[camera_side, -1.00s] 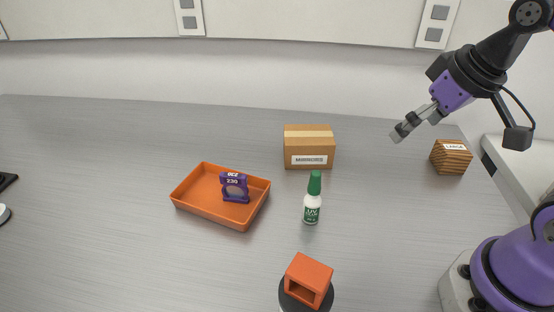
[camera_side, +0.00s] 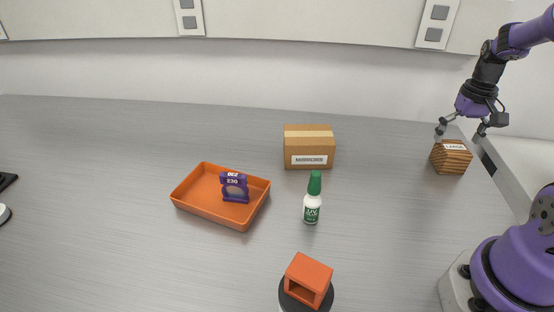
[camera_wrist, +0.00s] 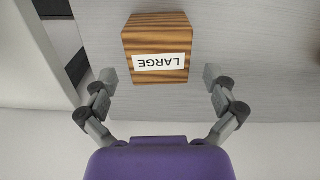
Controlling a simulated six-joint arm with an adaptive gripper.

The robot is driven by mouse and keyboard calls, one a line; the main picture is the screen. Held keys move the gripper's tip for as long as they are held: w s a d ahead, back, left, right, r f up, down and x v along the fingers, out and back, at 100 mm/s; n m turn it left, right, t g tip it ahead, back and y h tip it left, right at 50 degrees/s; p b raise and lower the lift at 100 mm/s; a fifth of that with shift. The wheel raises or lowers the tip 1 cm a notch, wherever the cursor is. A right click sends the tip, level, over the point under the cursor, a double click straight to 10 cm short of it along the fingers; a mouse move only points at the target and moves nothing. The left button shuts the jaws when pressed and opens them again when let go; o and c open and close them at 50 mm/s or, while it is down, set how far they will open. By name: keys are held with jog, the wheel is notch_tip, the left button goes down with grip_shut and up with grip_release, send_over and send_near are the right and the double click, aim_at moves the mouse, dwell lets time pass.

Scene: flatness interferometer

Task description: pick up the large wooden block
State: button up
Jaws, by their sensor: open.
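The large wooden block (camera_side: 451,158) stands on the right part of the grey table in the side view. It has striped wood grain and a white label reading LARGE. My gripper (camera_side: 460,127) is above the block, pointing down, with its fingers spread. In the wrist view the block (camera_wrist: 157,45) shows at the top centre, with its label upside down. My open gripper (camera_wrist: 160,78) has one finger to each side of the block's near edge, with gaps on both sides. Nothing is held.
A cardboard box (camera_side: 309,147) labelled MIRRORS stands left of the block. Bare table surrounds the wooden block.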

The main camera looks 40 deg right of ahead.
aim_at(455, 147)
notch_tip(455, 147, down, 6)
jog(key=shift+s+r, duration=0.1)
jog(key=shift+r, duration=0.15)
jog(key=c, duration=1.1)
jog(key=shift+r, duration=0.1)
